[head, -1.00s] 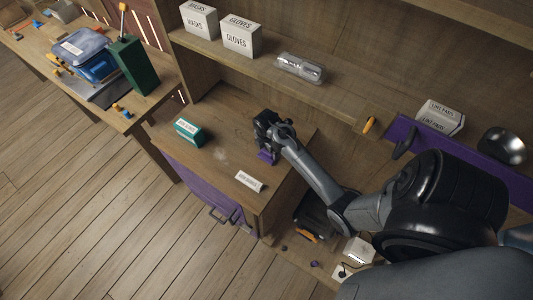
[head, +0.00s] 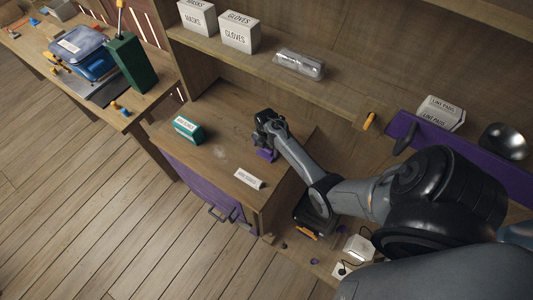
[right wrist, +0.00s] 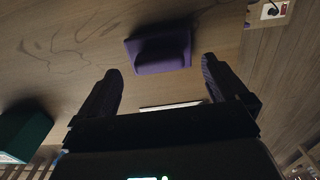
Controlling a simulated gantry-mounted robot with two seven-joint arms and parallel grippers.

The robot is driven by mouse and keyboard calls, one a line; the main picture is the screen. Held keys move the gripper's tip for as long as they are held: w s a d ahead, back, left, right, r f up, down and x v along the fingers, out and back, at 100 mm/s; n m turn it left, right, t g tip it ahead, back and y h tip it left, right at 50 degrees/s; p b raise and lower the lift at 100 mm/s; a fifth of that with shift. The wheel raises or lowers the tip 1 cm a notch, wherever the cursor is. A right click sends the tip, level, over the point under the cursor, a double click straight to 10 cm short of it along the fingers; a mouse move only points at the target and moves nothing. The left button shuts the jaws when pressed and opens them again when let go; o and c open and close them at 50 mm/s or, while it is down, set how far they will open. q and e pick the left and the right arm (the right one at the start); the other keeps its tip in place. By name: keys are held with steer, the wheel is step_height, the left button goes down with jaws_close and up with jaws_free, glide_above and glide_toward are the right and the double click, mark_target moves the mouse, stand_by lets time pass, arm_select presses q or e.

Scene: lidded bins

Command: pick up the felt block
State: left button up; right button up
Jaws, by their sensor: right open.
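The purple felt block (head: 267,155) lies on the wooden cabinet top, partly hidden by my right gripper in the head view. In the right wrist view the purple felt block (right wrist: 160,50) shows as a flat base with a raised, rounded middle. My right gripper (right wrist: 161,68) is open and empty. Its two dark fingers point towards the block, which appears just beyond and between the fingertips, with no contact visible. In the head view my right gripper (head: 266,140) is close to the block. My left gripper is not in view.
A green box (head: 187,130) stands at the left of the cabinet top, and a white label sign (head: 249,180) is near the front edge. A shelf behind holds a gloves box (head: 239,32) and a clear case (head: 299,64). The cabinet top between them is clear.

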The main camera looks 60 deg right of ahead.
mark_target(267, 149)
steer(key=shift+d+f+b, duration=0.15)
steer(key=shift+f+b, duration=0.2)
steer(key=shift+f, duration=1.9)
steer(key=c, duration=0.8)
steer(key=shift+r, duration=0.2)
